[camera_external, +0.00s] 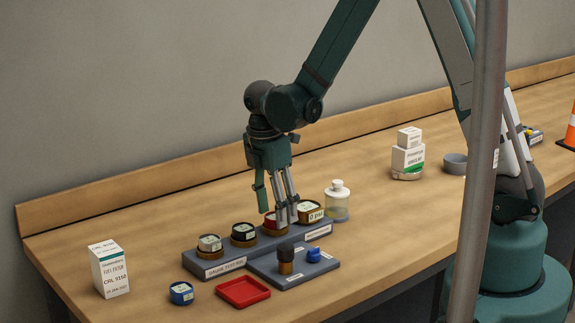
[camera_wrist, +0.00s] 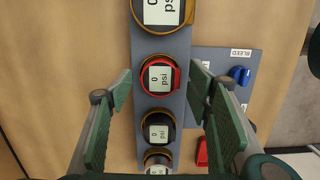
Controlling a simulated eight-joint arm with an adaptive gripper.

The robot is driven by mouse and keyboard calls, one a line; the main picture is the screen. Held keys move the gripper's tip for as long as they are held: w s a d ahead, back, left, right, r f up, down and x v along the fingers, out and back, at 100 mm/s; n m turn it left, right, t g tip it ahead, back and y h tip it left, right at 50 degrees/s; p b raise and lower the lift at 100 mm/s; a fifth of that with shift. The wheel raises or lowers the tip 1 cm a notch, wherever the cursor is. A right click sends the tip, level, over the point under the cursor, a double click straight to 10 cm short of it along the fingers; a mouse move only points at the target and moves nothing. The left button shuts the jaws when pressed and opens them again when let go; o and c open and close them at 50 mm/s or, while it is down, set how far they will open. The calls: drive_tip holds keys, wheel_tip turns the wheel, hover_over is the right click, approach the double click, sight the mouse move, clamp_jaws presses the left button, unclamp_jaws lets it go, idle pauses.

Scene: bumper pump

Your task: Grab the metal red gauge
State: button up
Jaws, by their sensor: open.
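The red gauge (camera_wrist: 158,76) has a red rim and a pale "0 psi" display. It sits in a grey gauge rack (camera_wrist: 182,45) in a row with other gauges. In the external view the red gauge (camera_external: 269,221) is partly hidden by my fingers. My gripper (camera_external: 278,211) points down at it, open. In the wrist view the fingers of my gripper (camera_wrist: 161,77) stand on either side of the red gauge, with a gap on both sides.
A brass-rimmed gauge (camera_external: 311,209) and a black gauge (camera_external: 243,233) flank the red one; a grey-topped gauge (camera_external: 209,243) is further left. A grey plate (camera_external: 318,268) with a blue knob (camera_external: 313,255) lies in front. A red tray (camera_external: 243,291) and white-capped jar (camera_external: 338,203) stand nearby.

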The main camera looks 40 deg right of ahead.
drive_tip(key=shift+f, duration=0.4)
idle(0.3)
drive_tip(key=c, duration=1)
